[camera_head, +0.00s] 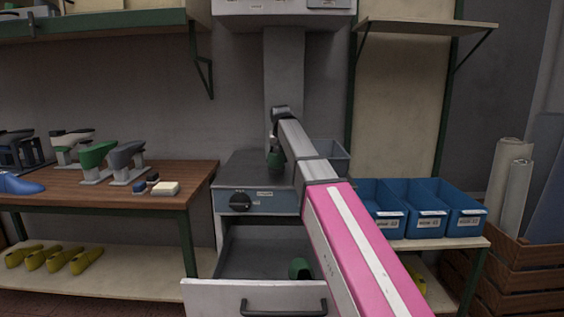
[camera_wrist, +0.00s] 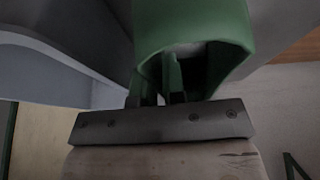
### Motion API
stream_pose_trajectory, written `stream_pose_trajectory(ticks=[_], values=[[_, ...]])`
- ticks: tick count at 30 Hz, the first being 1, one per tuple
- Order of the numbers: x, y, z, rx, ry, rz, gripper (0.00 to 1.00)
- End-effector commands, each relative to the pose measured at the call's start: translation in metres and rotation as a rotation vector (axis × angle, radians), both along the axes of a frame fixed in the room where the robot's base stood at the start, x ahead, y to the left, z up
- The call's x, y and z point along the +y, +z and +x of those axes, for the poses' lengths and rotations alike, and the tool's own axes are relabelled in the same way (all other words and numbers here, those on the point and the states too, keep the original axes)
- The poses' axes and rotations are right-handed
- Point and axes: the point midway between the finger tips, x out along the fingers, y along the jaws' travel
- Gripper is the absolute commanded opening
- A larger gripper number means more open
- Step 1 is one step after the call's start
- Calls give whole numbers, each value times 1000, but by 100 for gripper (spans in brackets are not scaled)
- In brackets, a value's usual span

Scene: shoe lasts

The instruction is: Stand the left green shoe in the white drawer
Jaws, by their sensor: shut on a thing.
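My gripper (camera_head: 277,146) is shut on a green shoe (camera_head: 274,161), held above the grey top of the cabinet. In the wrist view the green shoe (camera_wrist: 195,25) shows as a hollow green shape, with my fingers (camera_wrist: 160,85) at its open end. The rest of the held shoe is out of that view. The white drawer (camera_head: 220,297) stands open below, at the front of the cabinet. Another green piece (camera_head: 300,268) is inside the drawer on the right, partly hidden by my arm.
A wooden bench (camera_head: 160,195) at left holds shoe lasts on stands, one of them green (camera_head: 97,154). Yellow shoes (camera_head: 60,258) lie on its lower shelf. Blue bins (camera_head: 425,210) stand at right. The drawer's left side looks clear.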

Motion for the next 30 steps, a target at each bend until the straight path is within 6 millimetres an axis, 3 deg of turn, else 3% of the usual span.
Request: stream_pose_trajectory(ticks=[8,19,20,21,30], values=[[0,-34,-1,1,-1,-1,0],[0,-38,-1,0,-1,0,0],[0,-38,-1,1,-1,-1,20],[0,-38,-1,1,-1,-1,33],[0,-37,-1,0,-1,-1,36]])
